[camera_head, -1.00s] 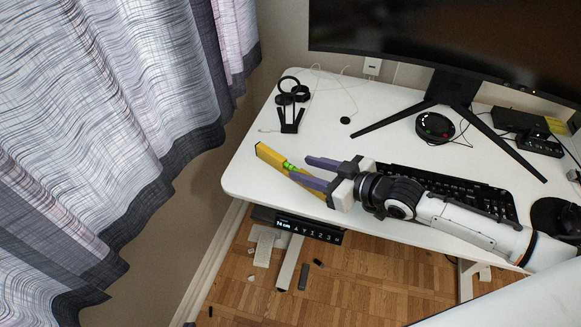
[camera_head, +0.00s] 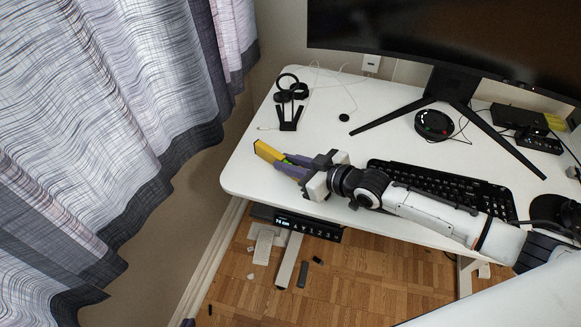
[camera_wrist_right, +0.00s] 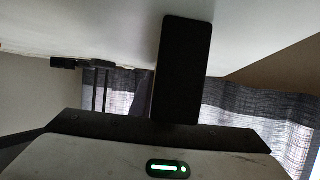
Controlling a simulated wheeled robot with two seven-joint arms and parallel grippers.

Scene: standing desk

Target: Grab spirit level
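The yellow spirit level (camera_head: 267,151) is at the front left of the white desk in the head view. Its green vial shows beside the fingers, and its rear part is hidden by my gripper. My right gripper (camera_head: 289,165), with purple fingers, reaches in from the right and is shut on the level, one finger on each side. I cannot tell whether the level is clear of the desk. In the right wrist view a dark block (camera_wrist_right: 181,70) fills the middle; the level is not clearly seen there. Only a purple tip of my left gripper (camera_head: 187,322) shows at the bottom edge.
A keyboard (camera_head: 440,188) lies right of the gripper, close to my forearm. A black headphone stand (camera_head: 289,115) is behind the level. The monitor stand (camera_head: 447,90) is further back. The desk's left front corner is near; a control panel (camera_head: 308,228) hangs below its front edge.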

